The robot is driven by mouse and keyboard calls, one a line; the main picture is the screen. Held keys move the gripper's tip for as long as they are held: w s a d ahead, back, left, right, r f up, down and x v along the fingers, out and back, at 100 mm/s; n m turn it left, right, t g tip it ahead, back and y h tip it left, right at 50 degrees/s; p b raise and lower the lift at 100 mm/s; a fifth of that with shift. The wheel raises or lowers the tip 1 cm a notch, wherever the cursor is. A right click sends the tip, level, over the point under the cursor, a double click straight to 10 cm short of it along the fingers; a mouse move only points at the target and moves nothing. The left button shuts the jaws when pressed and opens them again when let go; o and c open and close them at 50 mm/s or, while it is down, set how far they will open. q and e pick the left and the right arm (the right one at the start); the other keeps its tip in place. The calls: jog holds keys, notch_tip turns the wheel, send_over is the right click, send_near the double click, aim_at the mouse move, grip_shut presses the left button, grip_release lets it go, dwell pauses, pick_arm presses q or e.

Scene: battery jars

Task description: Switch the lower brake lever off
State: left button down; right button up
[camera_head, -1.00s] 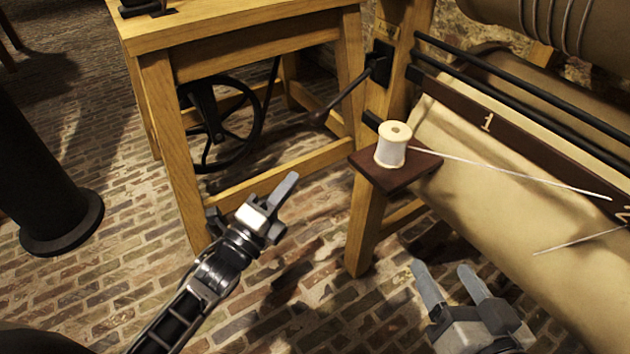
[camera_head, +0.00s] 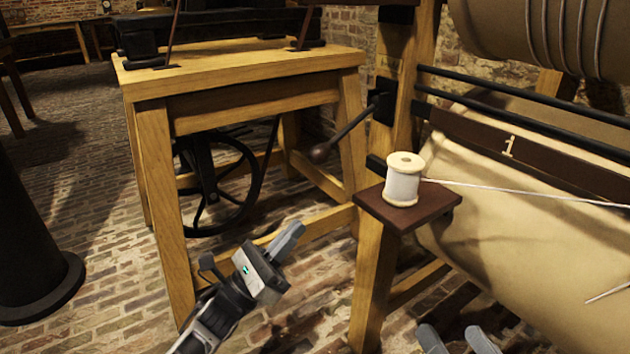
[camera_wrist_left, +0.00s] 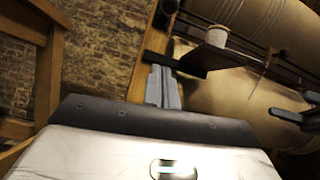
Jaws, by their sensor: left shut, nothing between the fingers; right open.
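A black brake lever (camera_head: 347,131) with a round dark knob slants down and left from a black block (camera_head: 382,100) on the wooden loom post. No other brake lever is plain to me, and I cannot make this one out surely in the left wrist view. My left gripper (camera_head: 290,238) is shut and empty, below and left of the knob and apart from it. Its closed fingers also show in the left wrist view (camera_wrist_left: 163,86). My right gripper (camera_head: 456,340) is open at the bottom edge, its body cut off, below the small shelf.
A white thread spool (camera_head: 403,180) stands on a dark shelf (camera_head: 432,203) right of the lever. A wooden table (camera_head: 240,62) with a black spoked wheel (camera_head: 215,180) under it stands left. The cloth roll (camera_head: 500,240) fills the right. Open brick floor lies at left.

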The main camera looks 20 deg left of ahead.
pick_arm(q)
jog(key=w+d+r, duration=0.2)
jog(key=w+r, duration=0.2)
jog(key=r, duration=0.5)
jog(key=shift+w+d+b, duration=0.3)
jog(key=shift+d+b, duration=0.05)
jog(key=shift+d, duration=0.05)
pick_arm(e)
jog(key=shift+w+d+r+n+t, duration=0.1)
jog(key=shift+w+r+n+t, duration=0.35)
jog(key=shift+r, duration=0.2)
pick_arm(q)
jog(key=shift+f, duration=0.1)
pick_arm(e)
jog(key=shift+r, duration=0.15)
